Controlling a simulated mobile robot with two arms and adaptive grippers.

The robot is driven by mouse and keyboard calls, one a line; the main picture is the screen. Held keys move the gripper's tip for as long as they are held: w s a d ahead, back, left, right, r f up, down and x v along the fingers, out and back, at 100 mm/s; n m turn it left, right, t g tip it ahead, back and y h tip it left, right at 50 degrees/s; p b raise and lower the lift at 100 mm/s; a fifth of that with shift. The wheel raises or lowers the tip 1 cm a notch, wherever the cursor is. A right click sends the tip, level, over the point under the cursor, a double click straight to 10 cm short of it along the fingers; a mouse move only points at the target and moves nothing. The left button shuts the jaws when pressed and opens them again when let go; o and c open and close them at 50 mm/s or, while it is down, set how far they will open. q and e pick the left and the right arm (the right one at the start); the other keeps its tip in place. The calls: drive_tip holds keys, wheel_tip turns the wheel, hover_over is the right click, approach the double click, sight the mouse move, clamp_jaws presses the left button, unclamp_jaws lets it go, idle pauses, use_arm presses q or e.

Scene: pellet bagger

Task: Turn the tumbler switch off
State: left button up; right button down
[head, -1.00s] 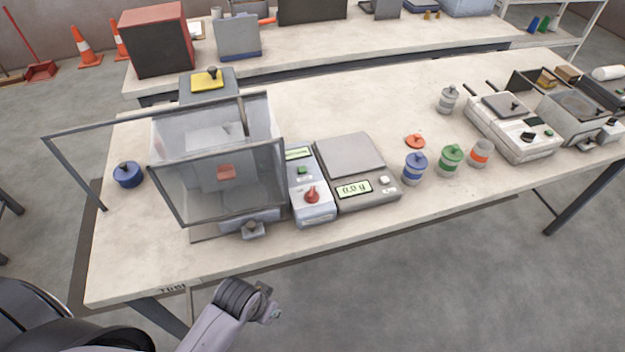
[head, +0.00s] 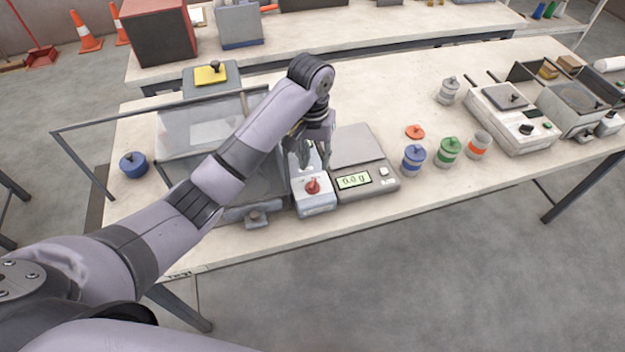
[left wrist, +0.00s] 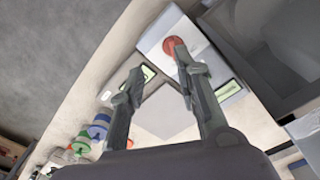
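The red switch knob (head: 313,186) sits on the front part of a light grey control box (head: 315,204), between the clear-walled bin and the scale. In the left wrist view the red knob (left wrist: 172,45) shows just beyond one fingertip. My left gripper (head: 307,158) hangs over the back part of the box, behind the knob and apart from it. Its fingers hide the green button and most of the display. In the left wrist view the fingers of my left gripper (left wrist: 158,70) are spread apart with nothing between them. My right gripper is not in view.
The scale (head: 366,182) stands close on the right and reads 0.0 g. The clear-walled bin (head: 185,185) is close on the left, partly behind my arm. Blue (head: 413,158), green (head: 448,152) and orange-banded (head: 478,146) jars stand farther right. The front table strip is clear.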

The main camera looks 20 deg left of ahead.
use_arm(q)
wheel_tip(320, 180, up, 4)
drive_tip(key=n, duration=0.1)
hover_over(312, 183)
wheel_tip(312, 183, down, 17)
drive_tip(key=shift+c, duration=0.4)
clamp_jaws()
idle(0.4)
